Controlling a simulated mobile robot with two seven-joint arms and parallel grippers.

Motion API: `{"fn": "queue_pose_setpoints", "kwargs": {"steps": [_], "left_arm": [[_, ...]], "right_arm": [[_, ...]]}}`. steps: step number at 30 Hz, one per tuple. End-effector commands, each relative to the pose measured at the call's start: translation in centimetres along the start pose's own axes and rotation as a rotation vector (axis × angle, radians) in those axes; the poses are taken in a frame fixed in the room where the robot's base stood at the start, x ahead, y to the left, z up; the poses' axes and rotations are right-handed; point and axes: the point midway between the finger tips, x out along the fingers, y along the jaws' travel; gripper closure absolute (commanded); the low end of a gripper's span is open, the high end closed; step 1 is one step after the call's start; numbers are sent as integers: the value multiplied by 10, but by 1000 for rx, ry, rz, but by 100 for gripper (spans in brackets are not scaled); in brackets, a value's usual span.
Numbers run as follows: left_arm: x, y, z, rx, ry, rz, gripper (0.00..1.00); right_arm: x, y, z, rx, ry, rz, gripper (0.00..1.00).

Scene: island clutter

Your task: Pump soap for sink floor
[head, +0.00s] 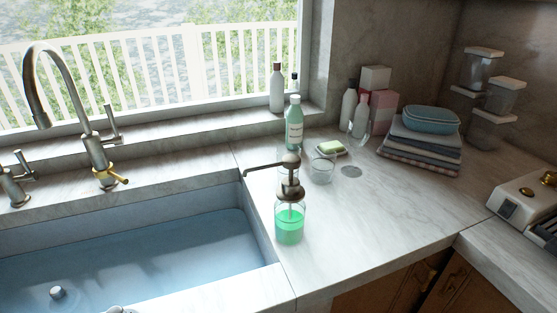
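The soap dispenser (290,223) is a clear bottle part-filled with green soap, with a bronze pump head. It stands upright on the counter just right of the sink. Its long spout (262,167) points left, toward the sink side. The sink (256,240) is a wide blue-grey basin at the left. Its floor (150,272) looks bluish, with a round metal drain piece (57,292) near the lower left. I see no soap on the visible floor. The near part of the basin is cut off by the frame. Neither of my grippers can be made out.
A tall faucet (97,150) stands behind the sink. Behind the dispenser are a green bottle (294,132), a glass (322,168) and a soap dish (331,150). Folded towels (420,150) lie at right. A small pale object (120,309) at the bottom edge is unclear. The counter right of the dispenser is clear.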

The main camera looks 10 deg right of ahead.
Motion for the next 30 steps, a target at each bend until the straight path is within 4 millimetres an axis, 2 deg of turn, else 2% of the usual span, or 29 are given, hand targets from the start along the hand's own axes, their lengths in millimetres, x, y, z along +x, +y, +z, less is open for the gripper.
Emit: {"fn": "queue_pose_setpoints", "kwargs": {"steps": [1, 9, 30], "left_arm": [[0, 0, 0, 0, 0, 0, 47], [0, 0, 0, 0, -1, 0, 47], [0, 0, 0, 0, -1, 0, 47]], "right_arm": [[0, 0, 0, 0, 0, 0, 69], [0, 0, 0, 0, 0, 0, 100], [0, 1, 0, 0, 0, 1, 100]]}}
